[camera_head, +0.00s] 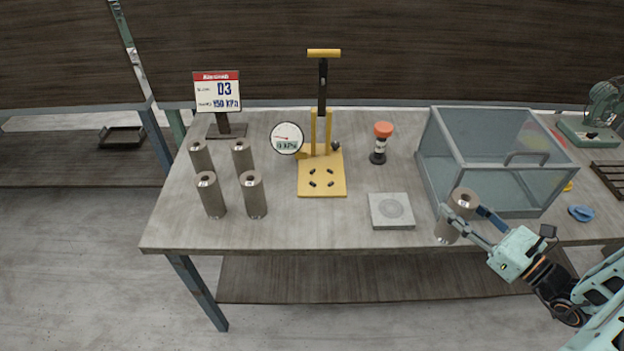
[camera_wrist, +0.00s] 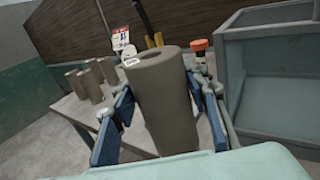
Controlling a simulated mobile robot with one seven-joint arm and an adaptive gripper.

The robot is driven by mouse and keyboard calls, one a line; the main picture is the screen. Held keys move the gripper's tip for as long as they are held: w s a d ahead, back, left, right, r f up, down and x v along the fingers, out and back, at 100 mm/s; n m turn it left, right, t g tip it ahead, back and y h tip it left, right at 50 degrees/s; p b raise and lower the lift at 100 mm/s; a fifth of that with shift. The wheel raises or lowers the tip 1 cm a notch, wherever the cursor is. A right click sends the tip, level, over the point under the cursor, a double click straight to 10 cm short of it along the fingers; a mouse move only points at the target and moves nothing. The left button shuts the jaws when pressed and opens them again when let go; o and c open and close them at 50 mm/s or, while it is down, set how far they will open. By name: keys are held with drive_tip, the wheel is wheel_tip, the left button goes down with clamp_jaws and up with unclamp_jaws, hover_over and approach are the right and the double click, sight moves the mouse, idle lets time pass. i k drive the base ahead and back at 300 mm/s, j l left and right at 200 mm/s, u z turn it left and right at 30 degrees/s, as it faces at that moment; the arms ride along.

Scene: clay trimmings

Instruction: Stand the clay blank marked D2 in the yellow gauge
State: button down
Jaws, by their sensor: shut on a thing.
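My gripper (camera_head: 466,218) is shut on a grey-brown clay blank (camera_head: 452,226), a hollow cylinder held upright near the table's front right. In the wrist view the blank (camera_wrist: 160,100) stands between my fingers; its small white label is too small to read. Four-hole markings show on the base of the yellow gauge (camera_head: 324,185), at the table's middle; nothing stands on it. Its round dial (camera_head: 287,138) reads about 0 kPa. Several other clay blanks (camera_head: 212,197) stand upright at the left, with labels too small to read.
A sign (camera_head: 217,91) reads D3 and 150 kPa. A grey plate (camera_head: 391,211) lies between gauge and held blank. An orange-topped object (camera_head: 380,145) stands right of the gauge. A clear-walled box (camera_head: 440,170) stands just behind my gripper. The table front between blanks and plate is clear.

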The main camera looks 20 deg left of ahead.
sight(322, 178)
drive_tip(key=k+j, duration=0.1)
drive_tip(key=j, duration=0.2)
drive_tip(key=k+j, duration=0.15)
drive_tip(key=j, duration=0.15)
drive_tip(key=i+j, duration=0.1)
drive_tip(key=j, duration=0.15)
drive_tip(key=i+j, duration=0.15)
drive_tip(key=j, duration=0.15)
drive_tip(key=i+j, duration=0.3)
drive_tip(key=i, duration=0.25)
drive_tip(key=z, duration=0.05)
